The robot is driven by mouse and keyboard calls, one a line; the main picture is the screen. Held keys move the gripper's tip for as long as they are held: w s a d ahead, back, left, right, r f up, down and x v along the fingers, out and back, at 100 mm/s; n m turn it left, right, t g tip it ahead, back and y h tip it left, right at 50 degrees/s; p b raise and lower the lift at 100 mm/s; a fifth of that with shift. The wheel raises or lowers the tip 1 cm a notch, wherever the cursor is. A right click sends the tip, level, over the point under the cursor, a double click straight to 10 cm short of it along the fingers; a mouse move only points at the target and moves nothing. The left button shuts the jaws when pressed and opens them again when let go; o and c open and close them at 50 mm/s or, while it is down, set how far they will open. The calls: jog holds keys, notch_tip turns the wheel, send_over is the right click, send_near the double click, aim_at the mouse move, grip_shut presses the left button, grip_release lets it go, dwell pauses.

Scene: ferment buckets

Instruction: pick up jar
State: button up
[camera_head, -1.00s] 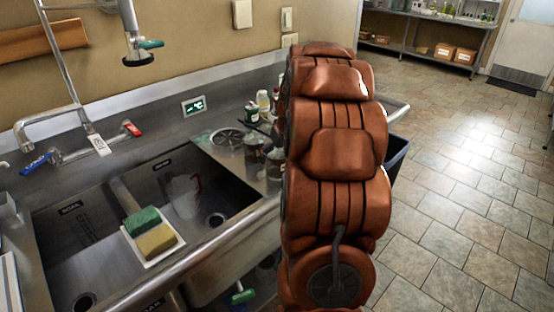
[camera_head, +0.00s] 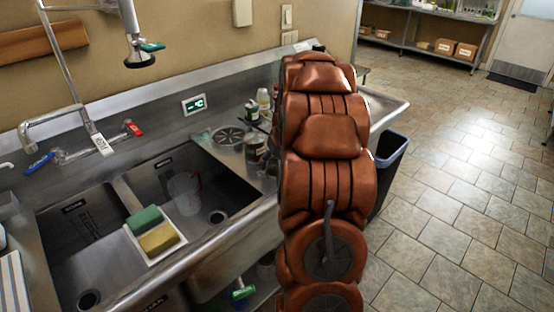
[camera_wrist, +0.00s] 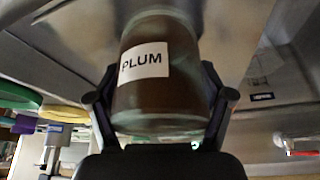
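A glass jar (camera_wrist: 165,95) with dark brown contents and a white PLUM label fills the middle of the wrist view. In the head view my arm hides the gripper and this jar. Another dark jar (camera_head: 255,146) stands on the steel counter (camera_head: 225,158) just left of my arm.
The double sink (camera_head: 192,180) lies left, with a tray of green and yellow sponges (camera_head: 158,238) on its divider and a clear pitcher (camera_head: 184,190) in the right basin. Small bottles (camera_head: 262,99) stand near the wall. A dark bin (camera_head: 390,165) stands right; the tiled floor beyond is open.

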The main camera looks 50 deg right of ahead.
jog(key=c, duration=0.6)
jog(key=shift+c, duration=0.2)
